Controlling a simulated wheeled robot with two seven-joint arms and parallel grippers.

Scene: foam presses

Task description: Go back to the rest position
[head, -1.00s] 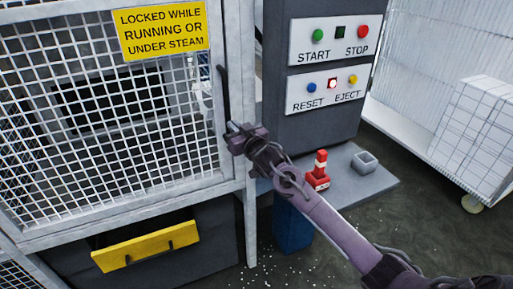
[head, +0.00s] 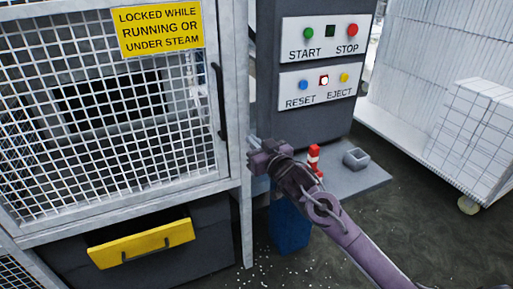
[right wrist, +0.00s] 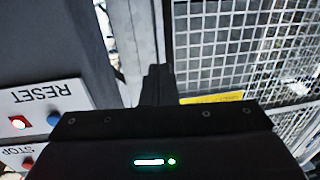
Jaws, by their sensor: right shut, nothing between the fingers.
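My right gripper (head: 254,153) is shut and empty. In the head view it is in front of the frame post at the right edge of the mesh guard door (head: 130,130), below the door's black handle (head: 220,102). My right arm reaches in from the lower right. In the right wrist view the dark gripper body (right wrist: 165,135) fills the bottom, with the guard mesh (right wrist: 250,50) to the right and the button panel (right wrist: 40,110) to the left. My left gripper is in neither view.
The grey control column (head: 330,120) carries START, STOP, RESET and EJECT buttons. A red and white object (head: 314,158) and a small grey box (head: 356,158) rest on a grey ledge (head: 345,182). A blue bin (head: 290,225) stands below. A white cart (head: 475,130) stands right.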

